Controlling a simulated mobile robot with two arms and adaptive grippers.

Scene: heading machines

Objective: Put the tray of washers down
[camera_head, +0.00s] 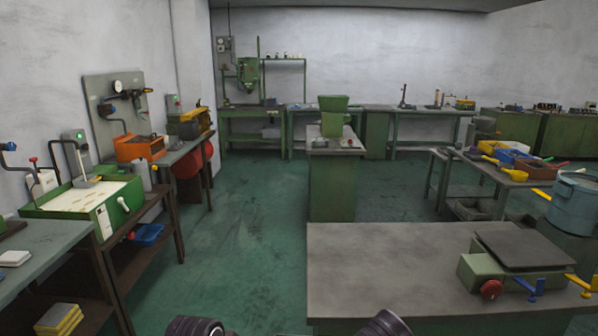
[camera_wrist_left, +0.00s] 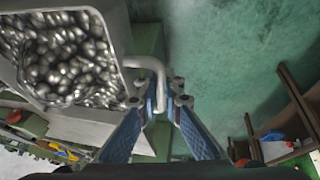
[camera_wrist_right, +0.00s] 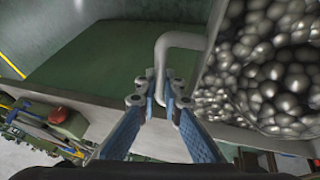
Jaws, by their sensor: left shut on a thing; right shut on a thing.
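The metal tray (camera_wrist_left: 118,30) is filled with shiny rounded metal pieces, and shows in both wrist views. In the left wrist view my left gripper (camera_wrist_left: 168,95) is shut on one bent tray handle (camera_wrist_left: 158,75). In the right wrist view my right gripper (camera_wrist_right: 160,88) is shut on the other handle (camera_wrist_right: 165,45) of the tray (camera_wrist_right: 213,38). The head view shows neither the tray nor my fingertips, only parts of my arms at the bottom edge. The tray's underside is hidden, so I cannot tell its height above any surface.
A grey-topped bench (camera_head: 380,260) stands ahead to the right, its left and middle top clear. A scale with a dark plate (camera_head: 513,250) sits at its right. A side bench (camera_head: 35,245) stands at left. Green floor (camera_head: 235,250) is open between them. A blue drum (camera_head: 572,205) is at far right.

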